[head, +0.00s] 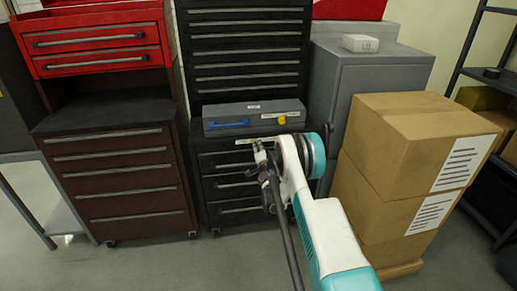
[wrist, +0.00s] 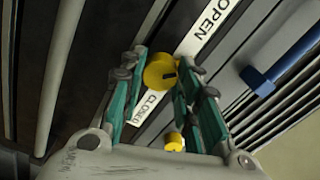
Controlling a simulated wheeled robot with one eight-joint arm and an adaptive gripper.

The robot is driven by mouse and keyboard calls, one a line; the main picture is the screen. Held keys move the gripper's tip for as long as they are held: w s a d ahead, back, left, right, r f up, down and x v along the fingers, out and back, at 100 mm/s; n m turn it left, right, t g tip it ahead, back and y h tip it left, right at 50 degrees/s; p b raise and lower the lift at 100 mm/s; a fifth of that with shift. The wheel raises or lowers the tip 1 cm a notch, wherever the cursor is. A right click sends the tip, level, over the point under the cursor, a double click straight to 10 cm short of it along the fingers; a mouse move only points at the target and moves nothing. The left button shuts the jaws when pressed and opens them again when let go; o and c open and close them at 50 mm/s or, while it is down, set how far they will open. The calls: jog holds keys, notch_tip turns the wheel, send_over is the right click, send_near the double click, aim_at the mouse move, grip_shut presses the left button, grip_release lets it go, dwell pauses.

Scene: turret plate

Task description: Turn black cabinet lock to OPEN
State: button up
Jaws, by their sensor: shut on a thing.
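The black cabinet (head: 208,165) stands in the middle of the head view, with a white label strip near its top edge. In the wrist view its lock is a yellow round knob (wrist: 158,72) with a dark mark toward its right side. The white label (wrist: 208,28) reads OPEN at the upper right and CLOSED at the lower left of the knob. My gripper (wrist: 162,66) is shut on this knob, one finger on each side. In the head view my gripper (head: 262,148) is at the cabinet's upper front and hides the knob.
A grey box (head: 248,109) with a blue handle (head: 228,124) and another yellow knob (head: 282,119) lies on the cabinet, just above my gripper. Stacked cartons (head: 395,130) and a grey cabinet (head: 375,75) stand at right. A brown drawer cabinet (head: 122,172) stands at left.

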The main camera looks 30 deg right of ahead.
jog(key=o, duration=1.1)
jog(key=shift+s, duration=0.1)
jog(key=v, duration=0.7)
jog(key=shift+s, duration=0.15)
